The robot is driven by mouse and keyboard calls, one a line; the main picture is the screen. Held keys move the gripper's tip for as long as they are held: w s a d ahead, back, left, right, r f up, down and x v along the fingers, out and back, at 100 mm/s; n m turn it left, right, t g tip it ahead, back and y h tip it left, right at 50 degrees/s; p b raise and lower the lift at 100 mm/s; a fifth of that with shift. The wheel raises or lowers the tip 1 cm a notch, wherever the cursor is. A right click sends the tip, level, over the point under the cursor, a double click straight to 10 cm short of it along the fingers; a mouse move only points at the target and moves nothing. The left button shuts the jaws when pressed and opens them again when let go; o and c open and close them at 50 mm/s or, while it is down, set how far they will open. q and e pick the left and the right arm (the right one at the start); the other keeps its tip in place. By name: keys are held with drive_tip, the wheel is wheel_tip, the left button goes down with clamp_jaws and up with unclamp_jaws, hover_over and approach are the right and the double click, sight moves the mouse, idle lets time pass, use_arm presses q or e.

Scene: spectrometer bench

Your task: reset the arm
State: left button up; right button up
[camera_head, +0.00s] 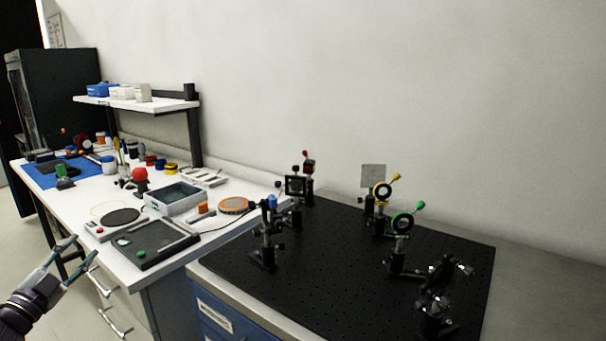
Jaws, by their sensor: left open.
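My left gripper (81,262) comes in from the lower left corner. Its two fingers are spread apart with nothing between them. It is in front of the white workbench (150,273), beside the drawer handles, and looks clear of the bench. My right gripper is out of view.
A black optical breadboard (330,285) on a blue cabinet (215,318) carries several posts, including a green-ringed mount (403,222) and a yellow-handled mount (383,192). The workbench holds a grey tray (174,198), a dark flat tray (146,244) and many small items below a shelf (130,102).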

use_arm(q)
drive_tip(key=a+f+n+g+y, duration=0.3)
drive_tip(key=a+f+n+y, duration=0.2)
drive_tip(key=a+y, duration=0.3)
drive_tip(key=s+d+f+n+g, duration=0.15)
drive_tip(key=s+f, duration=0.35)
drive_tip(key=f, duration=0.9)
drive_tip(key=s+d+f+n+g+h, duration=0.1)
drive_tip(key=s+d+f+g, duration=0.2)
drive_tip(key=f, duration=1)
drive_tip(key=s+d+f+n+g, duration=0.1)
drive_tip(key=s+f+g, duration=0.35)
drive_tip(key=f, duration=0.95)
drive_tip(key=s+d+f+g+h, duration=0.1)
drive_tip(key=s+d+f+g, duration=0.1)
drive_tip(key=s+d+f, duration=0.6)
drive_tip(key=s+d+f+n+g, duration=0.1)
drive_tip(key=s+d+f, duration=0.2)
drive_tip(key=s+f, duration=0.5)
drive_tip(key=s+d+f+g+h, duration=0.15)
drive_tip(key=s+d+f, duration=0.4)
drive_tip(key=s, duration=0.55)
drive_tip(key=s+d+f+g, duration=0.35)
drive_tip(key=s+d, duration=0.65)
drive_tip(key=s, duration=0.5)
drive_tip(key=shift+n+t+h, duration=0.3)
drive_tip(key=shift+n+h, duration=0.05)
drive_tip(key=shift+h, duration=0.1)
drive_tip(key=r+p, duration=0.5)
drive_tip(key=shift+s+d, duration=0.25)
